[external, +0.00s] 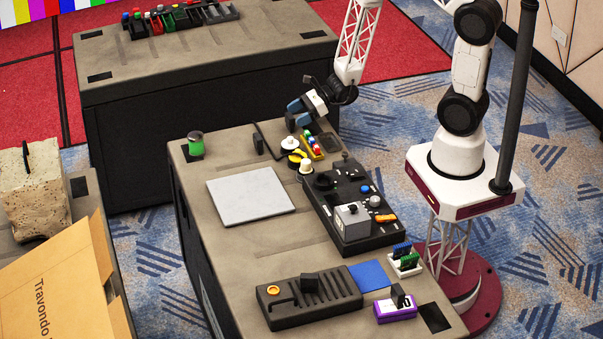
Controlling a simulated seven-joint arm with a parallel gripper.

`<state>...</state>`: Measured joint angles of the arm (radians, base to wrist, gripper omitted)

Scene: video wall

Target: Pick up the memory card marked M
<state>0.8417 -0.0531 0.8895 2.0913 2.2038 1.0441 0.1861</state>
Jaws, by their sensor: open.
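Small upright cards, one blue (402,249) and one green (408,261), stand in a white holder (405,271) near the right edge of the table. They look like memory cards, but any letter on them is too small to read, so I cannot tell which is marked M. My gripper (292,113) is open at the table's far end, above and beside a small yellow tray of coloured pieces (313,145). It is well away from the card holder. Whether its fingers touch anything is hard to tell.
A black control console (350,205) lies between my gripper and the holder. A blue mat (367,277), a purple box (396,309) and a black slotted unit (310,298) are near the holder. A grey plate (250,196) and a green-topped jar (196,145) sit left.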

